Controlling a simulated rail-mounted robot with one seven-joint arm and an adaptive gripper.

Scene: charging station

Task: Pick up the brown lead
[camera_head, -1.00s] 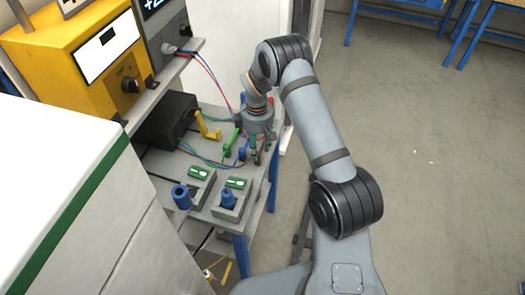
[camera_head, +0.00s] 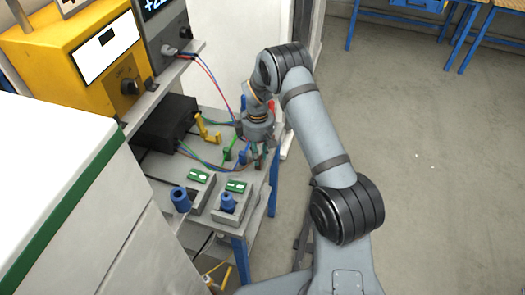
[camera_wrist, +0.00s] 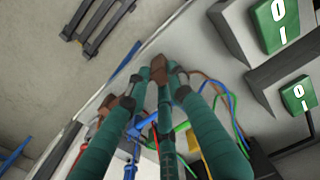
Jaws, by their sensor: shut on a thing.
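The brown lead (camera_wrist: 160,72) shows in the wrist view as a brown plug between the teal fingertips. My gripper (camera_wrist: 152,92) is shut on it. The fingers cover part of the plug, and its cable is hard to follow among the others. In the head view my gripper (camera_head: 261,157) is low at the right edge of the grey bench, pointing down; the brown lead is too small and covered to make out there.
A yellow lead (camera_head: 207,128), a green lead (camera_head: 228,153) and a blue lead (camera_head: 243,156) stand close left of my gripper, with loose cables. A black box (camera_head: 167,122) and yellow device (camera_head: 75,50) are left.

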